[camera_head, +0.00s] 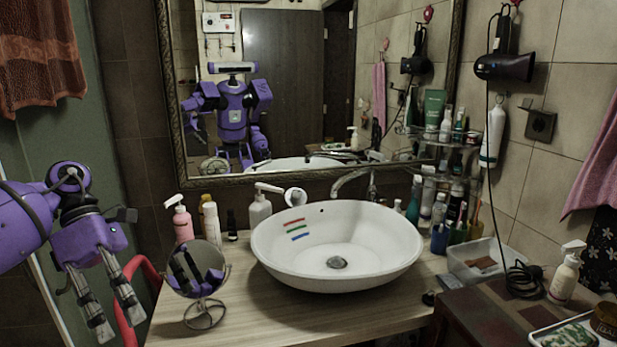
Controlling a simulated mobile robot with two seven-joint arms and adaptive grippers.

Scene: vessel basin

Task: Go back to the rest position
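My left gripper (117,322) hangs at the lower left, its two fingers pointing down and spread apart with nothing between them. It is left of the wooden counter (262,318) and of the round standing mirror (196,270). My purple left arm comes in from the left edge. My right gripper does not show directly. The wall mirror (285,85) reflects my purple body and arms, too small to tell the grippers' state. A white vessel basin (290,262) stands on the counter, with red, green and blue stripes inside.
A red curved object (128,300) is close behind my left gripper. A pink pump bottle (182,222) and other bottles stand at the back of the counter. A hair dryer (505,66) hangs on the right wall. A dark chest (485,315) is at the lower right.

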